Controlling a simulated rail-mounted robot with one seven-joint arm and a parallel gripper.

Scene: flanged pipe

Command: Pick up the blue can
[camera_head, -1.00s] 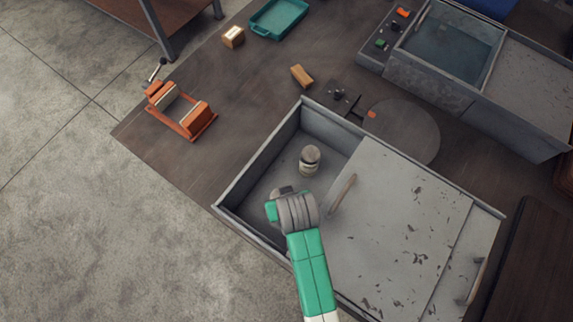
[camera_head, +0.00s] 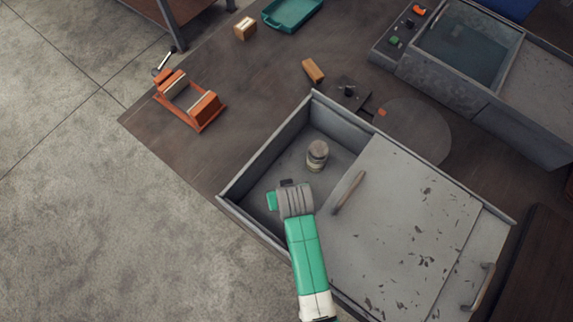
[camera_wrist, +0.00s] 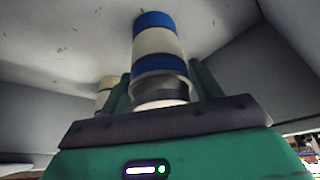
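In the wrist view, a can with blue and white bands (camera_wrist: 158,45) and a grey near end stands between the two green fingers of my gripper (camera_wrist: 161,85). The fingers lie close along both sides of the can; whether they touch it is not clear. In the head view, my gripper (camera_head: 285,190) is down inside the open part of the grey box (camera_head: 245,165). The blue can is not distinguishable there, hidden under my gripper and wrist.
A beige and grey can (camera_head: 317,155) stands in the box beside my gripper; a pale can (camera_wrist: 106,88) also shows behind the left finger. Box walls surround the gripper closely. A sliding cover (camera_head: 410,225) with a handle (camera_head: 349,191) lies to the right.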

